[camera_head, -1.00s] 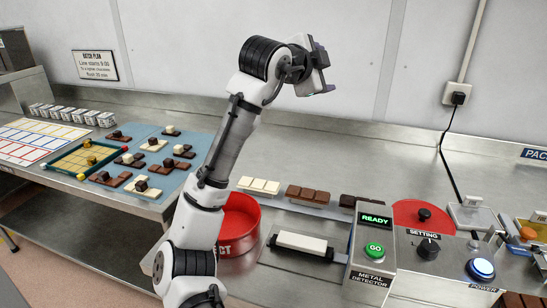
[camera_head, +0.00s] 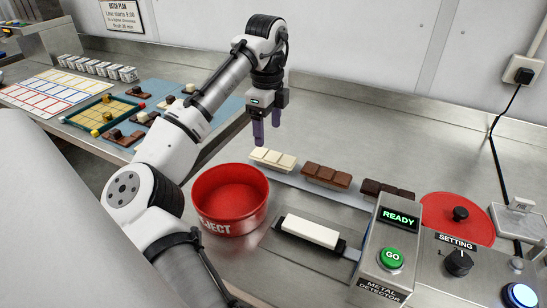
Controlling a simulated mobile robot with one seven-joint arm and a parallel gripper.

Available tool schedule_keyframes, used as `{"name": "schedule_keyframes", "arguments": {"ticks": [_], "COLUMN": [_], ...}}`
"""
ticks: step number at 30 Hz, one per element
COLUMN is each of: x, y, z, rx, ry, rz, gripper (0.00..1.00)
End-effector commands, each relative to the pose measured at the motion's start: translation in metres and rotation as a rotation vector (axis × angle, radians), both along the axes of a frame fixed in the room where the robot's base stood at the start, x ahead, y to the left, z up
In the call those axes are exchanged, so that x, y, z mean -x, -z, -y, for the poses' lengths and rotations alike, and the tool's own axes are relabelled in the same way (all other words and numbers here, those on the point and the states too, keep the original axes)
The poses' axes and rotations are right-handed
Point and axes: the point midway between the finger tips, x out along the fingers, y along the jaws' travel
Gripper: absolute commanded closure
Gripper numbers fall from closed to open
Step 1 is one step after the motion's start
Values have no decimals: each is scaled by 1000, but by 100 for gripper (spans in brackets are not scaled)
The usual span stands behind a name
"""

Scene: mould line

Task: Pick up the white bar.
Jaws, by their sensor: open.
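The white bar (camera_head: 272,158), a segmented cream-coloured block, lies at the left end of a row on a pale strip behind the red bin. My gripper (camera_head: 266,134) points down just above and behind it in the picture, its two dark fingers apart with nothing between them. The fingertips look clear of the bar, but their exact height above it is hard to tell. A smooth white block (camera_head: 310,231) also lies on the metal detector's dark plate, nearer the front.
A milk-brown bar (camera_head: 326,176) and a dark bar (camera_head: 388,190) lie to the right in the same row. The red reject bin (camera_head: 230,200) stands in front left. The metal detector box (camera_head: 392,250) reads READY. A red disc (camera_head: 458,225) lies at right.

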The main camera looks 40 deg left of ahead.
Motion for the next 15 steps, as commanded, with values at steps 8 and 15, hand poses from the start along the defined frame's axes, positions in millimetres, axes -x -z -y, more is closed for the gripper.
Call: {"name": "schedule_keyframes", "arguments": {"ticks": [8,15], "x": [1,0], "y": [20,54], "z": [1,3], "rx": [-2,-2], "ry": [-1,-1], "rz": [-1,0], "gripper": [30,30]}}
